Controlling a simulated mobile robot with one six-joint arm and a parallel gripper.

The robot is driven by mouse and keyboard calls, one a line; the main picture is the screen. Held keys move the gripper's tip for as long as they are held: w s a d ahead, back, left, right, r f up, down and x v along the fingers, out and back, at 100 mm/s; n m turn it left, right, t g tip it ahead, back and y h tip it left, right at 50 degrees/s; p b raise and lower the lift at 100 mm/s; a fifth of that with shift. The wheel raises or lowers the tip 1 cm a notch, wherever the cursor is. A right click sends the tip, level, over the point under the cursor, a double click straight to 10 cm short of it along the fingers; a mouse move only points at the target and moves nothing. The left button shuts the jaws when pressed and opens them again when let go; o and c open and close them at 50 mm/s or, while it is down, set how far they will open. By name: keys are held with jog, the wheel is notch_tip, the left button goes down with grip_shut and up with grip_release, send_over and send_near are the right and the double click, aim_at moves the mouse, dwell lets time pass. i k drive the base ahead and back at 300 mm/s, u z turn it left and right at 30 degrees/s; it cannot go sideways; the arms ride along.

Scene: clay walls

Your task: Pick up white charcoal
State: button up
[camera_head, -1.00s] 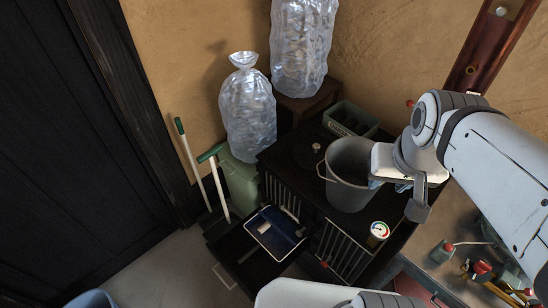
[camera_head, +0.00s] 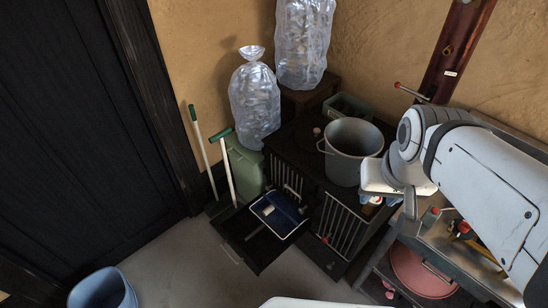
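A small whitish piece (camera_head: 268,210), which may be the white charcoal, lies in a blue tray with a pale rim (camera_head: 262,219). The tray rests on the lowered dark door (camera_head: 255,243) of the barred black cabinet. The piece is too small for me to be sure what it is. My gripper (camera_head: 394,200) is at the right, beside the grey bucket and well to the right of the tray. One dark finger shows; the other is hidden, so its opening cannot be read.
A grey bucket (camera_head: 352,150) and a green crate (camera_head: 350,107) stand on the cabinet (camera_head: 300,150). Clear filled bags (camera_head: 254,100) are behind. A green can (camera_head: 245,168) and long-handled tools (camera_head: 228,170) stand left. A blue bin (camera_head: 103,290) is at lower left; the floor between is open.

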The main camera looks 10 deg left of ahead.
aim_at(268, 210)
jog(key=u, duration=0.6)
jog(key=i, duration=0.55)
jog(key=z, duration=1.7)
jog(key=k, duration=0.95)
jog(key=u, duration=1.2)
jog(key=i, duration=0.7)
